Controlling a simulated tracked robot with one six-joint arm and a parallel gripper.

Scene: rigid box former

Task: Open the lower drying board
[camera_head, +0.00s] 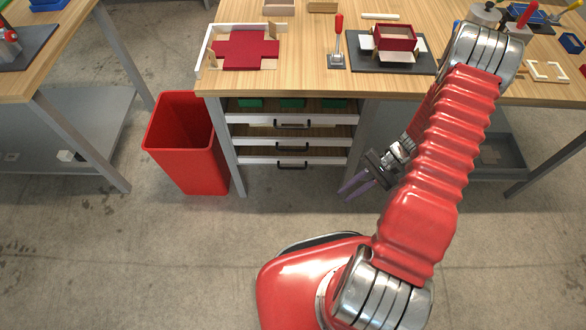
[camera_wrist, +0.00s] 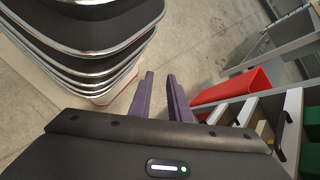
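The lower drying board (camera_head: 250,160) is the lowest of three white-fronted boards under the wooden workbench. Its dark bar handle (camera_head: 292,164) sits at the middle of its front. It looks pushed in, level with the boards above. My gripper (camera_head: 351,189) hangs to the right of the board and a little below its handle, apart from it. In the wrist view its two purple fingers (camera_wrist: 159,78) are parted with nothing between them. There the white board fronts stand at the right, and the gripper body hides part of them.
The middle board (camera_head: 250,142) and top board (camera_head: 250,119) have similar handles. A red bin (camera_head: 187,150) stands close to the left bench leg. A grey lower shelf (camera_head: 490,160) is at the right. The concrete floor in front of the boards is clear.

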